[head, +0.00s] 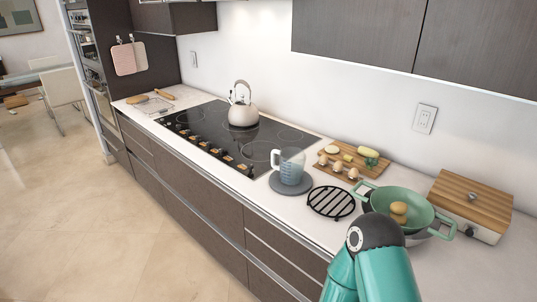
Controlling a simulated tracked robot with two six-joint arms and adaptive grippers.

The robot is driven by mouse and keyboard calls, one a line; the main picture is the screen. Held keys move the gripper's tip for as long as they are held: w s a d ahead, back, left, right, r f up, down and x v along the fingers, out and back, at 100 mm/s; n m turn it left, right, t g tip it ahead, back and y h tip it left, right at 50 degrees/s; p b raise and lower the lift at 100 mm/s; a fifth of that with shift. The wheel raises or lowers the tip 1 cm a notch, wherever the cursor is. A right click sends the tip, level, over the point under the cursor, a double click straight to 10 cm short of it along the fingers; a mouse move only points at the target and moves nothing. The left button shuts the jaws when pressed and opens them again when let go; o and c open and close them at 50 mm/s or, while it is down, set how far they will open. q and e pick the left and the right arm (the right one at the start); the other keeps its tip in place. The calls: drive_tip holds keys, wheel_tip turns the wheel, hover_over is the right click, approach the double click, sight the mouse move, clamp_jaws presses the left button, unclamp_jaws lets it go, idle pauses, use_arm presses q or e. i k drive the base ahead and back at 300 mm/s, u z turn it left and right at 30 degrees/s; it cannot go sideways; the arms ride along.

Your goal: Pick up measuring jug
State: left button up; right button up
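The measuring jug (291,166) is clear with a bluish tint and has a handle on its left side. It stands upright on a round grey mat (291,185) on the counter, at the front right corner of the cooktop. One of my teal arms comes in from the bottom right, in front of the green pan and apart from the jug. Neither gripper shows in the head view.
A black round trivet (331,203) lies right of the jug. Behind it is a wooden board (345,166) with food. A green pan (411,205) stands further right. A kettle (242,108) sits on the black cooktop (222,140).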

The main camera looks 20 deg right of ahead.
sight(286, 165)
drive_tip(key=i, duration=0.9)
drive_tip(key=z, duration=0.05)
